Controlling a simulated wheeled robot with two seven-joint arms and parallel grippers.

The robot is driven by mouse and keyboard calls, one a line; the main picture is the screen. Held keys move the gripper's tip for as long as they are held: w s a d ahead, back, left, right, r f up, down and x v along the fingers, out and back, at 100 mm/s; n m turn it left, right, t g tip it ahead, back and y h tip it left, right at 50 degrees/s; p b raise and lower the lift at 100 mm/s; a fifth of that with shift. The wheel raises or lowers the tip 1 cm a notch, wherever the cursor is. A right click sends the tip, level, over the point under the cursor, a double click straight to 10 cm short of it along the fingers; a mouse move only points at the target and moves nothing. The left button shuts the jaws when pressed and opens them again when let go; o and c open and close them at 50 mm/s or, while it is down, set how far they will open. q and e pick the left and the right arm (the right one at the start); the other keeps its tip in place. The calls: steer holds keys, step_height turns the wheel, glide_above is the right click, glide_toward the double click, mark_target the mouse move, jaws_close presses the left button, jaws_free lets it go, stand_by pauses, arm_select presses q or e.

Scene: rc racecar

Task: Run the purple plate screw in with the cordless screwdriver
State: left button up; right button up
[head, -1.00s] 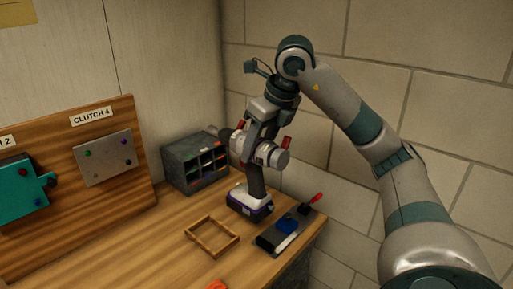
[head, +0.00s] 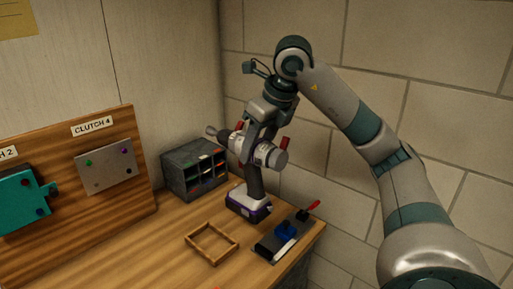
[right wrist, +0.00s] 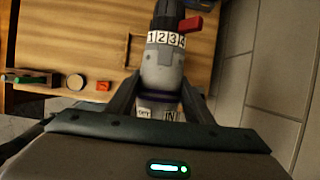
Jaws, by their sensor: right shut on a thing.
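The cordless screwdriver (head: 256,185) is upright in my right gripper (head: 268,132), with its chuck pointing left and its purple-trimmed battery at the bottom. I cannot tell whether the battery touches the bench. In the right wrist view, my right gripper (right wrist: 160,95) is shut around the grey screwdriver body (right wrist: 163,70), below a numbered clutch ring (right wrist: 166,39). A purple plate screw (head: 124,151) shows at the upper right of the grey plate (head: 107,168), under the "CLUTCH 4" label. The chuck is well apart from that plate. My left gripper is out of view.
The wooden board (head: 140,190) also carries a teal plate (head: 20,205) at left. A dark compartment box (head: 180,180) stands behind the screwdriver. A wooden frame (head: 195,239) and a dark tray (head: 268,247) with blue and red items lie in front. A stone wall is at right.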

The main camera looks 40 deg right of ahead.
steer(key=shift+r+p, duration=0.7)
steer(key=shift+r, duration=0.35)
